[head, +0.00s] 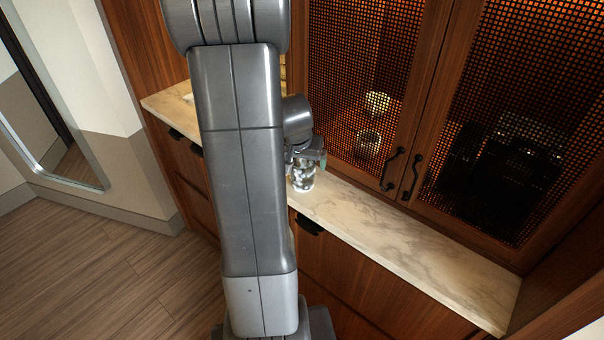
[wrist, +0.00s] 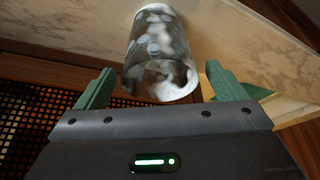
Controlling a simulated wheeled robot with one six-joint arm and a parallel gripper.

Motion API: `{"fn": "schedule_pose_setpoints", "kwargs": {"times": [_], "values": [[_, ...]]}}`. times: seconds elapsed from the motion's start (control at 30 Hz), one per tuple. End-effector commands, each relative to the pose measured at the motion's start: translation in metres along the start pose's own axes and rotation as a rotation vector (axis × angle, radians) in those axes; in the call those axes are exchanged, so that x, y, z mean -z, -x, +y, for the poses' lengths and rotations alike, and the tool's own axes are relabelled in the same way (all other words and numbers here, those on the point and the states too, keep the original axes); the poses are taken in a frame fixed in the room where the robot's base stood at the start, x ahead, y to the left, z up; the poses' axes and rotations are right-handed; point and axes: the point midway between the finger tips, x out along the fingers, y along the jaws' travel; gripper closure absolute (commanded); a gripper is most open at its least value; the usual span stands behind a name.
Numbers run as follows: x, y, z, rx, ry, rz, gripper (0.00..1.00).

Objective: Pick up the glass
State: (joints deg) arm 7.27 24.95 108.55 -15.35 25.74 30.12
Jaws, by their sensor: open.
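The glass (head: 303,178) is clear with a pattern of pale round dots. It stands on the marble counter in the head view, close to the mesh cabinet doors. In the wrist view the glass (wrist: 160,55) lies ahead of and between the two green fingertips. My gripper (wrist: 153,88) is open, with one finger on each side of the glass's near end. A gap shows between each finger and the glass. In the head view my gripper (head: 306,155) is at the upper part of the glass, and my arm hides part of the scene to the left.
The marble counter (head: 400,241) is clear to the right of the glass. Wooden cabinet doors with mesh panels (head: 365,70) and black handles (head: 392,168) rise behind it. Drawers with dark pulls (head: 309,224) are below. Wood floor (head: 110,270) is open at left.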

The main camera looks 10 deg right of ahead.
Motion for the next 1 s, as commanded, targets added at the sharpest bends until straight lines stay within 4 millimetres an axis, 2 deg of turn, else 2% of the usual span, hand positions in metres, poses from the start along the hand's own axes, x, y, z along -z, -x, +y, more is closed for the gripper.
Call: {"fn": "schedule_pose_setpoints", "kwargs": {"times": [0.1, 0.23, 0.53, 0.8, 1.0], "values": [[-0.001, -0.014, 0.001, -0.001, 0.000, -0.004, 0.08], [-0.001, -0.023, 0.000, 0.000, 0.000, -0.003, 0.08], [0.000, -0.025, 0.000, 0.001, 0.000, 0.000, 0.08], [0.000, -0.025, 0.000, 0.001, 0.000, -0.001, 0.61], [0.000, -0.025, 0.000, 0.002, 0.000, 0.000, 0.64]]}}
